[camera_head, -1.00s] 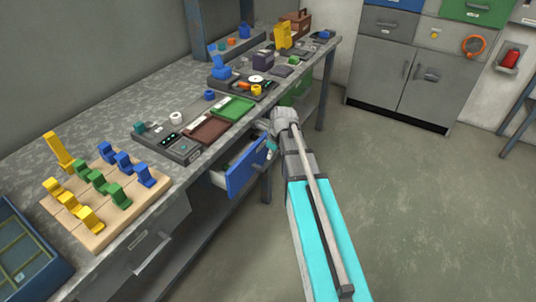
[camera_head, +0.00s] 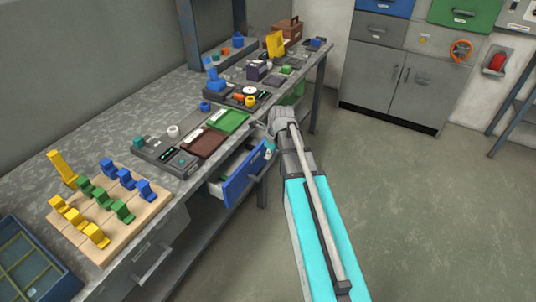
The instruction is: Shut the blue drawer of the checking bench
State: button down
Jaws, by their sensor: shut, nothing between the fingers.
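The blue drawer (camera_head: 242,178) of the checking bench (camera_head: 110,120) stands open. Its blue front sticks out from under the bench edge, and part of its light inside shows behind the front. My gripper (camera_head: 268,147) is shut at the far upper end of the blue front. It is small and partly hidden by my own wrist, so I cannot tell whether it touches the drawer.
A grey drawer (camera_head: 152,262) sits at the near end of the bench. A green drawer (camera_head: 293,94) shows farther along. Trays, a peg board (camera_head: 108,240) and a blue crate (camera_head: 30,262) lie on top. The floor (camera_head: 430,220) at right is clear.

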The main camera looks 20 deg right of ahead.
dwell(0.4)
jog(key=w+d+f+t+y+b, duration=0.1)
jog(key=w+d+t+y+b, duration=0.1)
jog(key=d, duration=0.6)
jog(key=w+d+f+t+y+b, duration=0.2)
jog(key=w+d+b, duration=0.2)
jog(key=d, duration=0.4)
jog(key=shift+w+d+t+b, duration=0.3)
jog(key=shift+w+b, duration=0.05)
jog(key=shift+b, duration=0.55)
jog(key=w+a+r+b+x, duration=0.1)
jog(key=r+b+x, duration=0.1)
jog(key=b+x, duration=0.5)
jog(key=shift+x, duration=3.1)
jog(key=shift+w+r, duration=0.2)
jog(key=shift+w, duration=0.1)
